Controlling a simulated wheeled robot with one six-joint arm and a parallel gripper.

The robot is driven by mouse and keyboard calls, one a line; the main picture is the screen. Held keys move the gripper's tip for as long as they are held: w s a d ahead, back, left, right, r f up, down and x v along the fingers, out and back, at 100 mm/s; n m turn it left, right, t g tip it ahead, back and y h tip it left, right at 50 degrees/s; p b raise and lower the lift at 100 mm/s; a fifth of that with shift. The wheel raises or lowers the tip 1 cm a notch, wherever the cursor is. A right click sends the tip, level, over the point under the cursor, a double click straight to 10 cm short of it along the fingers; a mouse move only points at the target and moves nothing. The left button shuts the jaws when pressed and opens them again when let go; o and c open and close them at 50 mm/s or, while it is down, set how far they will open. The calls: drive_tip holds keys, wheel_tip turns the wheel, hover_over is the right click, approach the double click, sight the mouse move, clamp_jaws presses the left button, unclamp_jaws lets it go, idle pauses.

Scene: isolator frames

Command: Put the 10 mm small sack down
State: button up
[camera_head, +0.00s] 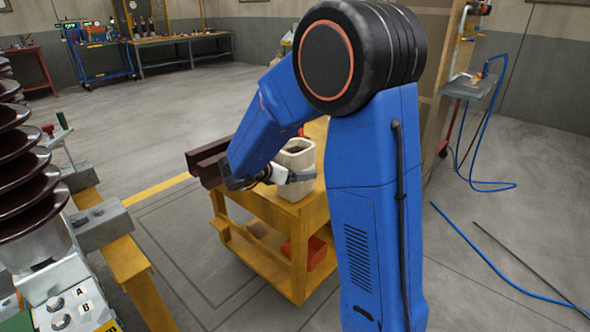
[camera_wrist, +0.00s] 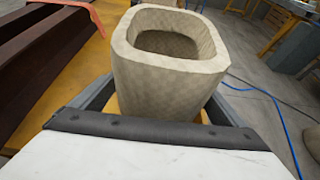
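The small sack (camera_head: 299,156) is a beige, open-topped, rounded-square bag, upright at the top of the yellow cart (camera_head: 290,222). In the wrist view the sack (camera_wrist: 165,72) fills the upper middle, and its opening shows a dark hollow. My gripper (camera_head: 288,177) reaches the sack from the left in the head view. Its grey fingers lie along two opposite sides of the sack and appear shut on it. The sack's base is partly hidden by my gripper, so I cannot tell whether it bears on the cart top.
A dark brown channel-shaped block (camera_head: 206,163) lies beside the sack on the cart. A red bin (camera_head: 316,252) sits on the lower shelf. A dark ribbed insulator (camera_head: 25,165) stands at the left. Blue hose (camera_head: 490,270) lies on the floor at right.

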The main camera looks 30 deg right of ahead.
drive_tip(key=v, duration=1.2)
idle(0.6)
